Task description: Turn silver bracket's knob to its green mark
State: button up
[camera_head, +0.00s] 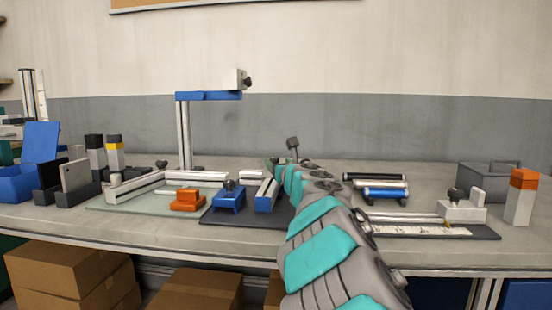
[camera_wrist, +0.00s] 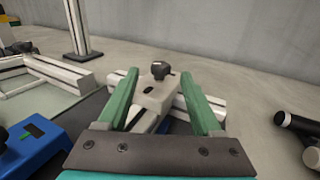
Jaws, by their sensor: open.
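In the wrist view my gripper (camera_wrist: 160,82) is open, its two green fingers apart. Between and beyond the fingers is a silver bracket (camera_wrist: 154,97) with a dark knob (camera_wrist: 160,69) on top and a dark slot in its face. I see no contact between fingers and knob. No green mark shows on this bracket. In the head view my arm hides most of this spot. A blue bracket (camera_wrist: 32,150) at the left of the wrist view has a dark knob and a green mark; it also shows in the head view (camera_head: 229,201).
A pale carriage (camera_head: 462,210) with a dark knob stands on a ruled rail at right. An orange block (camera_head: 187,200), a tall post with a blue arm (camera_head: 208,96) and a blue bin (camera_head: 18,184) are at left.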

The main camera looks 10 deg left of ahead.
aim_at(276, 160)
jog(key=shift+p+x, duration=1)
jog(key=shift+x, duration=1.95)
jog(key=shift+c, duration=0.3)
grip_shut()
